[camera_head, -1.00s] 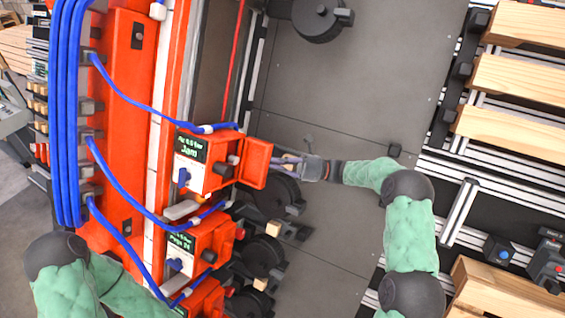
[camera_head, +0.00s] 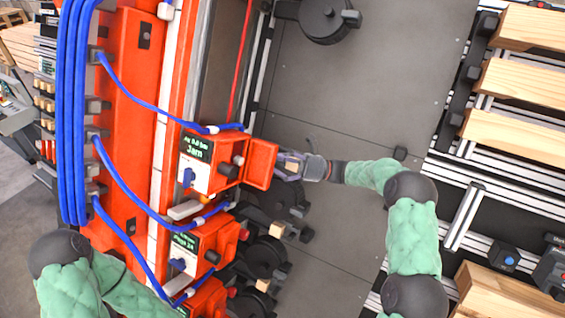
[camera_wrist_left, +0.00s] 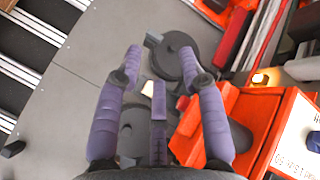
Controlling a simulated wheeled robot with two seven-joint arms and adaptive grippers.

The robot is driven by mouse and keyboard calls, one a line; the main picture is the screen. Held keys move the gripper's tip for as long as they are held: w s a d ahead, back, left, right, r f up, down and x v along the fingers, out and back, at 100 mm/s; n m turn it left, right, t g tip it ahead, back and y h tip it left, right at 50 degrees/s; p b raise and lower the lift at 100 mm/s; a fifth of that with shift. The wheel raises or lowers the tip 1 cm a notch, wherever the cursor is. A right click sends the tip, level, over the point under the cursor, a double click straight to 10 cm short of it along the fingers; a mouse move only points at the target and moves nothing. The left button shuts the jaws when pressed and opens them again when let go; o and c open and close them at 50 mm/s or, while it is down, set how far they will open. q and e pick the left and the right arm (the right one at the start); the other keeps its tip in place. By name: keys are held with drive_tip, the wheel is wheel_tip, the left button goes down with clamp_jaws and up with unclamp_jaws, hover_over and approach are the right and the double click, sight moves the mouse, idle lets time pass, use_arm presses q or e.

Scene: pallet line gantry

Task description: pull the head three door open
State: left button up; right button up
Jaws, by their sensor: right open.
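The top orange head (camera_head: 208,165), whose screen reads "Jam", has an orange door panel (camera_head: 262,163) jutting out from its right side. The display text is small and no head number can be read. My right gripper (camera_head: 285,166) is open just right of the panel; contact cannot be told. An orange box (camera_wrist_left: 285,130) lies right of those fingers.
More orange heads, one of them this one (camera_head: 200,245), stand below with blue hoses (camera_head: 120,190) looping across. Dark round reels (camera_head: 262,255) sit right of them. Wooden planks (camera_head: 515,75) lie on rails at the right. The grey floor panel (camera_head: 350,80) is mostly clear.

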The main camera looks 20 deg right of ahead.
drive_tip(key=shift+s+a+f, duration=0.15)
drive_tip(key=shift+a+f, duration=0.25)
drive_tip(key=shift+d, duration=0.1)
drive_tip(key=v, duration=1.2)
drive_tip(key=shift+d+r, duration=0.25)
drive_tip(key=shift+d, duration=0.05)
